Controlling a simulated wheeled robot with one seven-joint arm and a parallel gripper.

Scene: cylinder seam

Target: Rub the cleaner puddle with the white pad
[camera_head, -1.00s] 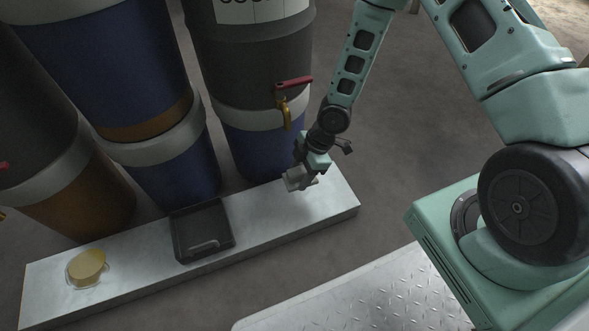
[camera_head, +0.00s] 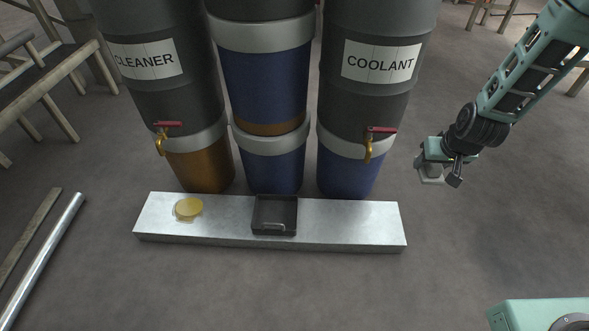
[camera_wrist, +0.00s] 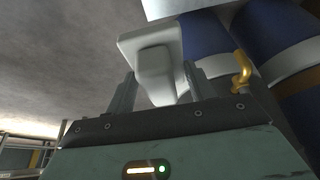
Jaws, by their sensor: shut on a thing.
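My gripper (camera_head: 436,165) is shut on the white pad (camera_head: 431,178), held in the air to the right of the metal ledge. In the wrist view the pad (camera_wrist: 138,42) shows as a pale plate with a raised block between the two fingers (camera_wrist: 160,90). The cleaner puddle (camera_head: 188,210) lies on the left part of the ledge, in front of the barrel labelled CLEANER. It shows as a round yellow patch with a clear, glossy edge; I cannot tell if the yellow part is a separate thing. The pad is well apart from it.
The long metal ledge (camera_head: 340,232) carries a black tray (camera_head: 274,216) in its middle. Barrels labelled CLEANER (camera_head: 166,85) and COOLANT (camera_head: 375,85) stand behind, with brass taps (camera_head: 368,150) jutting forward. A pipe (camera_head: 50,245) lies at left. The floor in front is clear.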

